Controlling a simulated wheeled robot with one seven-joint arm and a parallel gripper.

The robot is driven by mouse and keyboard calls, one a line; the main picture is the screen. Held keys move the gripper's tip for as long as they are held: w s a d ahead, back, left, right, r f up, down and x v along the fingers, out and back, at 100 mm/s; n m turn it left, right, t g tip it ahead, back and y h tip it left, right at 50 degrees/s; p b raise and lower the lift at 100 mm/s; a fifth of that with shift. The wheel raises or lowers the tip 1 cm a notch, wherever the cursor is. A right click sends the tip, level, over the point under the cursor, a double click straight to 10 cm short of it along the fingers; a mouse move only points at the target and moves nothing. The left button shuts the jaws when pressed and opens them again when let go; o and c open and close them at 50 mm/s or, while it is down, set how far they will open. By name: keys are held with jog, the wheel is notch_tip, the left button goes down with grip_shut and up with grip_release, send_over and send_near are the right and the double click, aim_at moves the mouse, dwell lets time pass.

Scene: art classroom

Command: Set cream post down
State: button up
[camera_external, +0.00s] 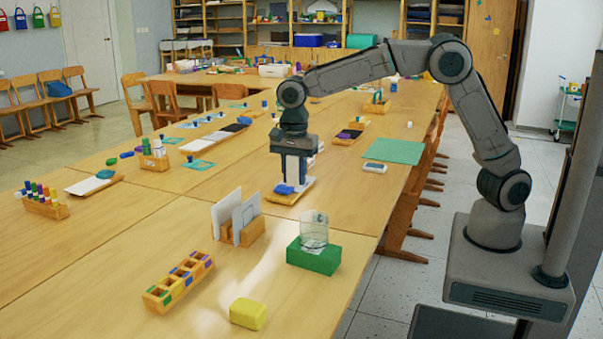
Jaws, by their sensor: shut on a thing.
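My gripper (295,180) points straight down over the middle of the long wooden table. Its fingers are shut on a narrow pale thing, which I take to be the cream post (294,170); little of it shows between the fingers. Directly below is a small wooden board (284,199) with a blue cloth (284,188) on it. The lower end of the post is too small to make out, and I cannot tell whether it touches the board.
A sectioned wooden tray (178,281) and yellow block (248,313) lie in front. Table right of the board is bare.

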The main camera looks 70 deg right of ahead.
jog(key=w+a+n+p, duration=0.2)
jog(key=a+n+p, duration=0.2)
jog(key=a, duration=0.8)
send_over(245, 275)
notch_tip(245, 275, down, 7)
jog(key=shift+d+f+p, duration=0.1)
jog(key=shift+d+p, duration=0.05)
jog(key=shift+p, duration=0.15)
jog(key=shift+a+f, duration=0.2)
jog(key=shift+f, duration=1.85)
jog(key=shift+f, duration=0.15)
jog(key=o, duration=1)
jog(key=shift+o, duration=0.2)
